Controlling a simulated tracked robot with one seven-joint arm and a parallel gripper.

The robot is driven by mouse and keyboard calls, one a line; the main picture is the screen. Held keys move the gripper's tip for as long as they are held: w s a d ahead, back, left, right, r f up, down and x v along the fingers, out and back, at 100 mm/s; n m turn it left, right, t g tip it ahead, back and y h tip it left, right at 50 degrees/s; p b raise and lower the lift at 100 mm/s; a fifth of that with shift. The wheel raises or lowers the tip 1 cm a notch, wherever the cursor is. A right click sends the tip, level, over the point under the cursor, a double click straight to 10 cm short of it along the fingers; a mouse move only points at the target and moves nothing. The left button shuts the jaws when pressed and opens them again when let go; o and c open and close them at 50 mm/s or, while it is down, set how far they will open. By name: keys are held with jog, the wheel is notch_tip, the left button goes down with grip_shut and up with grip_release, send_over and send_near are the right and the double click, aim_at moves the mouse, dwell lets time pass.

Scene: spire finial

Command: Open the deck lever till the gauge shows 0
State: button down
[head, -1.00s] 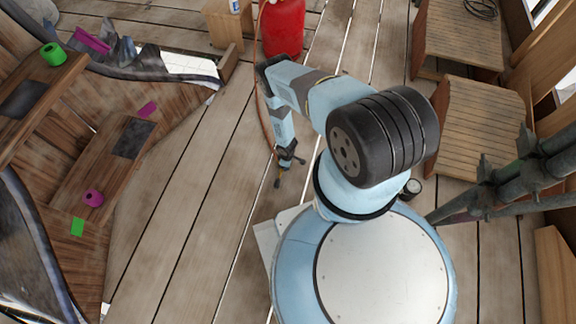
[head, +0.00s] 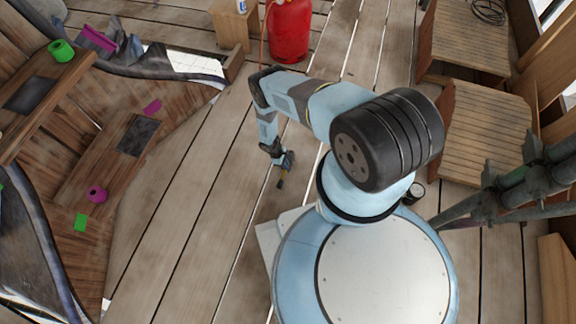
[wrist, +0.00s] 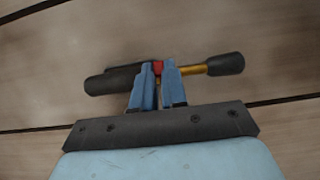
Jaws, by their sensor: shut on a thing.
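My gripper (wrist: 159,70) is shut on a dark-and-brass piece (wrist: 195,69). In the wrist view this piece lies crosswise at the fingertips, with a thick black body at left, a red part between the fingers, and a brass rod ending in a black knob (wrist: 226,64) at right. In the head view my gripper (head: 281,160) is low over the deck, and a dark end of the piece (head: 280,184) shows below it. I cannot tell whether this piece is the deck lever or is fixed to the deck. No gauge reading is legible.
A red cylinder (head: 289,32) stands at the back with a thin orange hose. Wooden crates (head: 485,120) and dark pipes (head: 515,185) are at right. Brown boards (head: 125,145) with green and magenta pieces are at left. Bare deck planks (head: 195,215) lie between.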

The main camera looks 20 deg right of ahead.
dwell(0.3)
jog(key=c, duration=1.2)
grip_release()
jog(key=shift+o, duration=0.2)
jog(key=shift+w+r, duration=0.1)
jog(key=v, duration=1.3)
jog(key=shift+r, duration=0.3)
jog(key=shift+w+a, duration=0.1)
